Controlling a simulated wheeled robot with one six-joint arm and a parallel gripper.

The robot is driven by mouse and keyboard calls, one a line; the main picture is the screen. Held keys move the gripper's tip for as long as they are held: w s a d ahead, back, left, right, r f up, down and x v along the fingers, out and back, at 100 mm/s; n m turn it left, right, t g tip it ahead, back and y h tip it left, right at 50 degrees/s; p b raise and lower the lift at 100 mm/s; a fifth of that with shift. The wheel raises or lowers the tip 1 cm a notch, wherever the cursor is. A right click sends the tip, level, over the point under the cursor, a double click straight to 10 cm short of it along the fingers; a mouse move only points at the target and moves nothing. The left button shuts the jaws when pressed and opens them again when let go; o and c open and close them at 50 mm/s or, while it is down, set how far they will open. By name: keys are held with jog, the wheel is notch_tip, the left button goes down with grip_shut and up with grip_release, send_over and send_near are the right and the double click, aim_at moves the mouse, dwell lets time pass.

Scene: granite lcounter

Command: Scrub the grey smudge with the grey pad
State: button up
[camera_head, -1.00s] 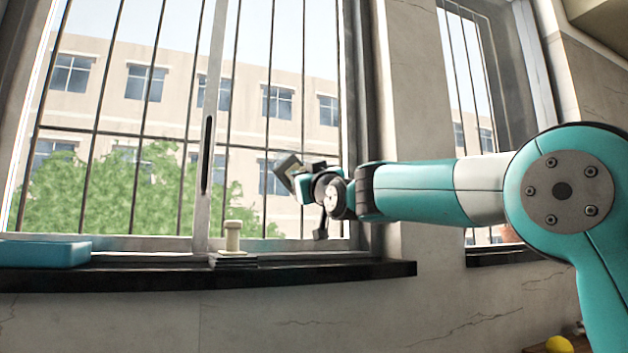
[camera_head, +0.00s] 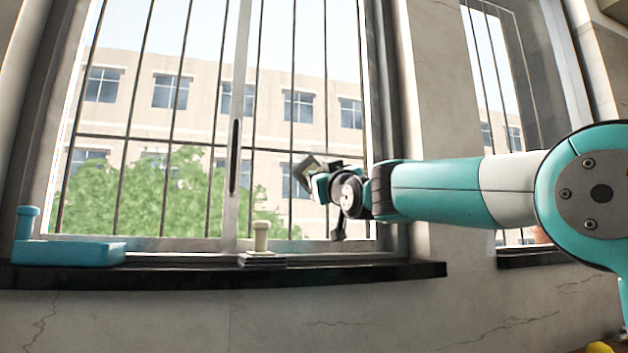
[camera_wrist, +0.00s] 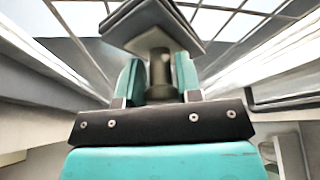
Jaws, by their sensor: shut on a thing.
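My gripper (camera_head: 320,186) is raised in front of the window. It is shut on the handle of a grey pad (camera_head: 303,174), which is tilted and looks close to the window; I cannot tell whether it touches the glass. In the wrist view, the two teal fingers (camera_wrist: 159,82) stand on either side of the grey-brown handle. The pad's flat grey slab (camera_wrist: 150,28) lies beyond the fingertips, with a dark layer on its far side. I cannot make out the grey smudge in either view.
A blue pad with an upright handle (camera_head: 70,252) lies on the dark sill (camera_head: 200,277) at the left. A cream-handled pad (camera_head: 261,240) stands on the sill near the window's middle post (camera_head: 232,150). Dark bars cross the window. Something yellow (camera_head: 600,348) shows at bottom right.

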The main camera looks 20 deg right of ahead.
jog(key=d, duration=0.6)
jog(key=shift+b, duration=0.4)
jog(key=a, duration=0.8)
jog(key=shift+a, duration=0.1)
dwell(0.3)
jog(key=shift+d+r+p, duration=0.65)
jog(key=shift+d+r, duration=0.35)
jog(key=shift+d, duration=0.35)
jog(key=shift+d+r+p, duration=0.65)
jog(key=shift+d+r, duration=0.35)
jog(key=shift+d, duration=0.35)
jog(key=shift+d+r+p, duration=0.65)
jog(key=shift+d+r, duration=0.35)
jog(key=shift+d, duration=0.35)
